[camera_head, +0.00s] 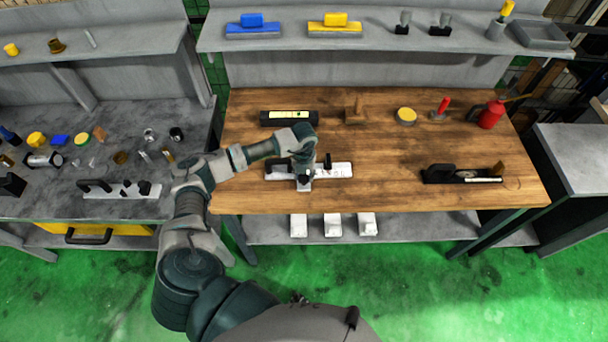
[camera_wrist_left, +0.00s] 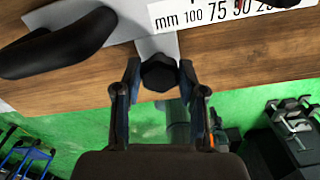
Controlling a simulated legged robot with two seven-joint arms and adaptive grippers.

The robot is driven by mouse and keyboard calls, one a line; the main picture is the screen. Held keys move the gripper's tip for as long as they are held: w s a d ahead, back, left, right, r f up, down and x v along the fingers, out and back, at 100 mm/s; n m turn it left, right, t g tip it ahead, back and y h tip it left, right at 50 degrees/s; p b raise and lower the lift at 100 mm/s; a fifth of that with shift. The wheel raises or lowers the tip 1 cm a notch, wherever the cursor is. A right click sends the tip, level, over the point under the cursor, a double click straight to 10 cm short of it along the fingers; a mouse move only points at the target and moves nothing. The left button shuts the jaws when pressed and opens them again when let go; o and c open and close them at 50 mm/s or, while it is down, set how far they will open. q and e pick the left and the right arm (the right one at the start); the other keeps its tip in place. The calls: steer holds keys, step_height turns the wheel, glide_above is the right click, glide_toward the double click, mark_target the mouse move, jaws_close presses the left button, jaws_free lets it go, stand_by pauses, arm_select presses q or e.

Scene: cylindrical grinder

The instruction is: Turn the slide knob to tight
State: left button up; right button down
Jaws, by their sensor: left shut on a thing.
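The slide knob (camera_wrist_left: 159,73) is a black lobed knob in the left wrist view, on a grey slide beside a white scale plate (camera_wrist_left: 225,16) marked in mm. My left gripper (camera_wrist_left: 161,86) has one finger on each side of the knob and is shut on it. In the head view the left gripper (camera_head: 304,176) reaches down over the white scale device (camera_head: 340,170) on the wooden table, and the arm hides part of the device. A black handle (camera_wrist_left: 62,40) curves beside the knob. The knob's exact turn cannot be read. My right gripper is not in view.
The wooden table (camera_head: 390,130) also holds a black level-like tool (camera_head: 289,118), a yellow-topped tin (camera_head: 405,116), a red oil can (camera_head: 491,115) and a black gauge tool (camera_head: 462,174). White boxes (camera_head: 332,225) sit on the shelf below. The table's middle right is clear.

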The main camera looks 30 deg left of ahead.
arm_select(q)
steer(key=m+b, duration=0.3)
steer(key=m, duration=0.2)
steer(key=shift+f, duration=0.15)
steer(key=m+b, duration=0.2)
steer(key=m, duration=0.3)
steer(key=shift+m+b, duration=0.3)
steer(key=shift+b, duration=0.1)
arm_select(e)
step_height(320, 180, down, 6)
arm_select(q)
steer(key=m+b, duration=0.2)
steer(key=m, duration=0.2)
steer(key=shift+d, duration=0.1)
steer(key=shift+m+b, duration=0.6)
steer(key=shift+m, duration=0.8)
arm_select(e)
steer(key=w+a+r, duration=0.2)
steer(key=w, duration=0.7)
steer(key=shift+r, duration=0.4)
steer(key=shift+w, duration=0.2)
arm_select(q)
steer(key=o, duration=1.1)
steer(key=shift+o, duration=0.2)
